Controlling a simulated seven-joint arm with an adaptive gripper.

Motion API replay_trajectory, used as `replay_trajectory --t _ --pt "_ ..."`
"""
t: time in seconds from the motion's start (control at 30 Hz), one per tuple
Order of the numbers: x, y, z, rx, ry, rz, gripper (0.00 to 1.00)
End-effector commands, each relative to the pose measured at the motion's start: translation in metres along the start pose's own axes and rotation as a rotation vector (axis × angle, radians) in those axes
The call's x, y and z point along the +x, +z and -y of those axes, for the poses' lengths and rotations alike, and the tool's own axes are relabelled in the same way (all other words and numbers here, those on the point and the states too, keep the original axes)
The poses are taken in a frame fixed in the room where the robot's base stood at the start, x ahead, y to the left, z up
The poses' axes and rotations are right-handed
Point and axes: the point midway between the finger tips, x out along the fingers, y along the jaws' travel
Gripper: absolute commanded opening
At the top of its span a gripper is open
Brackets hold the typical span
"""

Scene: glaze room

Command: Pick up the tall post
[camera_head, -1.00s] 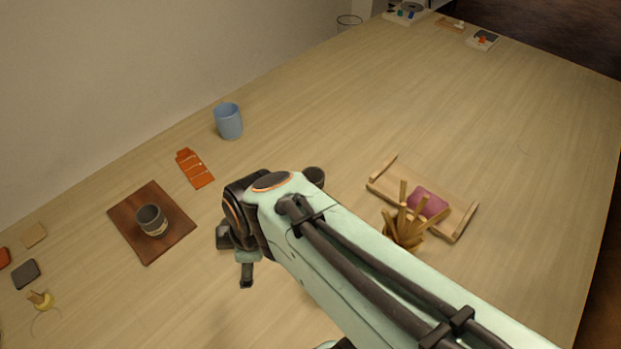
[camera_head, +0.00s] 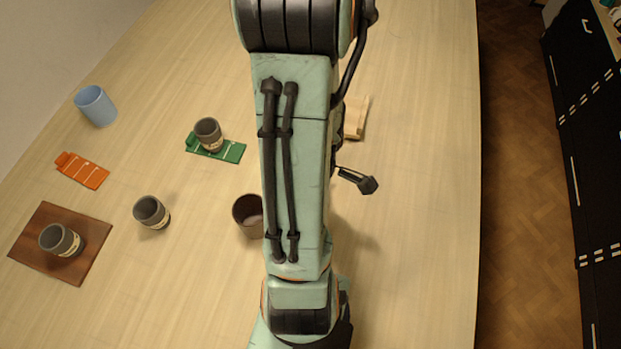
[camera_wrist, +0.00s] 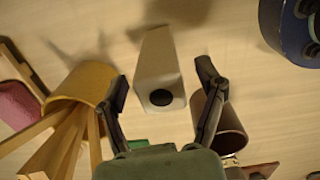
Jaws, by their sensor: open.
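The tall post (camera_wrist: 158,65) is a pale grey, tapering block with a dark round spot on its near end, seen in the wrist view. My gripper (camera_wrist: 163,84) is open, with one dark finger on each side of the post in the picture. I see no contact between the fingers and the post, and cannot tell how far beyond the fingertips it is. In the head view my arm covers the middle of the table, and I cannot make out the post there.
A yellow pot (camera_wrist: 87,82) of wooden sticks is close by the left finger. A brown cup (camera_wrist: 228,128) is close by the right one; it also shows in the head view (camera_head: 246,212). Grey cups (camera_head: 150,211), a green card (camera_head: 230,152) and a blue cup (camera_head: 96,106) stand left.

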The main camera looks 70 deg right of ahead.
Motion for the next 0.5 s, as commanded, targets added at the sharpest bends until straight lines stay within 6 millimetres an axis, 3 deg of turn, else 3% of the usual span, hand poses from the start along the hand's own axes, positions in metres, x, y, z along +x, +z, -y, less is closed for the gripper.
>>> replay_trajectory --t 0.2,0.5 --pt "0.027 0.0 0.001 0.001 -0.002 0.001 0.7" --pt "0.034 0.0 0.001 0.0 0.003 -0.001 0.7"
